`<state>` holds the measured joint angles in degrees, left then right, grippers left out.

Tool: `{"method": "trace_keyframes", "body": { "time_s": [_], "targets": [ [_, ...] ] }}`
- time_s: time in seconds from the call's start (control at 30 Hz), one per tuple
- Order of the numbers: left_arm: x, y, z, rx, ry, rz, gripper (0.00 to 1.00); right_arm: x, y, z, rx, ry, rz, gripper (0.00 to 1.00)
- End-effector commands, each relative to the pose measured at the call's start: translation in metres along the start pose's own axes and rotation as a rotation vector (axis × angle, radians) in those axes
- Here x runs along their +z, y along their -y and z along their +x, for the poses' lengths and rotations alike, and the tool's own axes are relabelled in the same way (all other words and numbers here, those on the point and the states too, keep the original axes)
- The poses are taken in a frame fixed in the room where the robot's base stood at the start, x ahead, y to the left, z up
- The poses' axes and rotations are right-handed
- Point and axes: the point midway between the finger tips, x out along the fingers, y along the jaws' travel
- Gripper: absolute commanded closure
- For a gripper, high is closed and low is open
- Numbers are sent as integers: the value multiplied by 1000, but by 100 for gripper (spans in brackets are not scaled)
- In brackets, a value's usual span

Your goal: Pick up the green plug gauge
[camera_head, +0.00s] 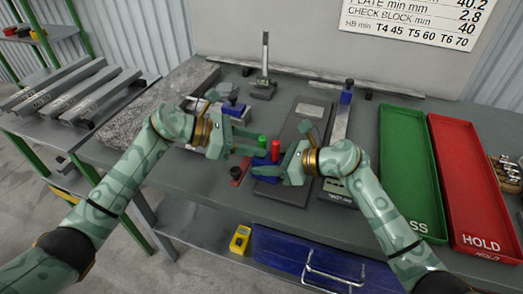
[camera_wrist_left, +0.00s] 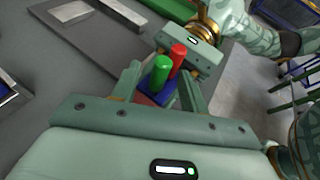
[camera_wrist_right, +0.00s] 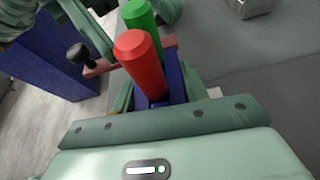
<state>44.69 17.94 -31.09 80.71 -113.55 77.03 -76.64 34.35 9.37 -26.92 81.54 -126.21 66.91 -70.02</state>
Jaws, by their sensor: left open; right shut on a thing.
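The green plug gauge (camera_head: 262,141) stands upright beside the red plug gauge (camera_head: 275,150) in a blue holder (camera_head: 265,164). My left gripper (camera_head: 254,142) is open. In the left wrist view its fingers lie on either side of the green gauge (camera_wrist_left: 160,70), with the red gauge (camera_wrist_left: 178,55) just beyond. My right gripper (camera_head: 266,171) is shut on the blue holder, seen between its fingers in the right wrist view (camera_wrist_right: 174,86). There the red gauge (camera_wrist_right: 140,62) is nearer and the green gauge (camera_wrist_right: 139,15) is behind it. The lower ends of both gauges are hidden.
A green tray (camera_head: 384,150) and a red HOLD tray (camera_head: 443,150) lie at the right. A dark plate (camera_head: 290,150) lies behind my right gripper. A height gauge (camera_head: 264,75) stands at the back. A black-knobbed red part (camera_head: 238,173) sits near the front edge.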

Motion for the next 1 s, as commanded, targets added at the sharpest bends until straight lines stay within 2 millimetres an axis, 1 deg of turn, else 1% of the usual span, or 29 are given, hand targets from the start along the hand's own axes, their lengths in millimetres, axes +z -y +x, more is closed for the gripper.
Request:
{"method": "trace_keyframes", "body": {
  "time_s": [0.03,0.1,0.27,0.3,0.37,0.4,0.43,0.47,0.77,0.87,1.0],
  "targets": [
    [1,0,5,-1,2,-1,56,1,2,-1,-4,2,-3,83],
    [0,0,8,0,1,0,56,1,2,-1,-4,2,-3,83],
    [0,0,8,0,-1,1,56,1,2,-1,-4,2,-3,83],
    [0,0,8,0,0,1,59,1,2,-1,-4,2,-3,83],
    [0,0,8,0,0,1,75,1,2,-1,-4,2,-3,83],
    [0,0,8,0,0,1,87,1,2,-1,-5,2,-3,83],
    [0,0,8,0,0,1,95,1,2,-1,-5,2,-3,83],
    [0,0,8,0,0,1,100,1,2,-1,-5,2,-3,83],
    [2,0,7,0,0,2,100,1,2,-1,-5,2,-3,83],
    [12,0,3,0,1,7,100,1,2,-1,-5,2,-3,83],
    [39,1,-9,2,-1,8,100,1,2,-1,-5,2,-3,83]
  ]
}}
